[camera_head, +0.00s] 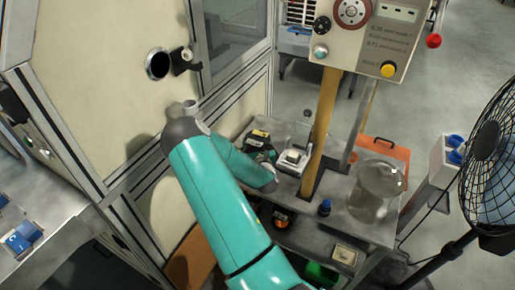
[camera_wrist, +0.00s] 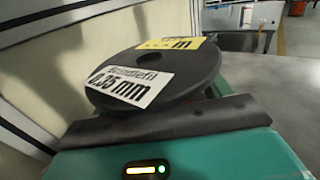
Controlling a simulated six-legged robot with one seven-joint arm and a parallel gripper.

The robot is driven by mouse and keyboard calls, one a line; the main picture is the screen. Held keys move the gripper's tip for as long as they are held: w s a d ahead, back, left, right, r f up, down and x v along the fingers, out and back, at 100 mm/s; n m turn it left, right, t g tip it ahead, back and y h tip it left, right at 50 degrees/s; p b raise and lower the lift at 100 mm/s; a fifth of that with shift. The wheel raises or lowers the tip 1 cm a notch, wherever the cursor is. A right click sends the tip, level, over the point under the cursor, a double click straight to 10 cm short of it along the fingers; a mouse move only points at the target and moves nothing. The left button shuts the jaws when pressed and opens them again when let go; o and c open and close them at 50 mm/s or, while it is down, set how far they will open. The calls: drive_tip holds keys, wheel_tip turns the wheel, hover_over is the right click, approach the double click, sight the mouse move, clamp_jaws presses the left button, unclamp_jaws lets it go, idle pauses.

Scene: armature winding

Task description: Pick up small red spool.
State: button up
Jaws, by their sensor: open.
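A spool with a black round flange (camera_wrist: 150,62) fills the middle of the wrist view. It has a white label reading 0.35 mm and a yellow label, and a little red shows under its right edge. In the head view a dark spool with a yellow label (camera_head: 259,138) lies on the grey bench, just beyond my arm. My gripper (camera_wrist: 165,122) is open, close in front of the spool at the bottom of the wrist view; its fingertips are not clearly seen. I cannot tell whether it touches the spool. My arm hides part of that area in the head view.
A small grey and white device (camera_head: 294,158) stands right of the spool, beside a yellow post (camera_head: 322,125). A cream cabinet wall (camera_head: 110,85) rises at the left.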

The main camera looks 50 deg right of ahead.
drive_tip(key=shift+r, duration=0.1)
drive_tip(key=c, duration=1.6)
drive_tip(key=shift+o, duration=0.2)
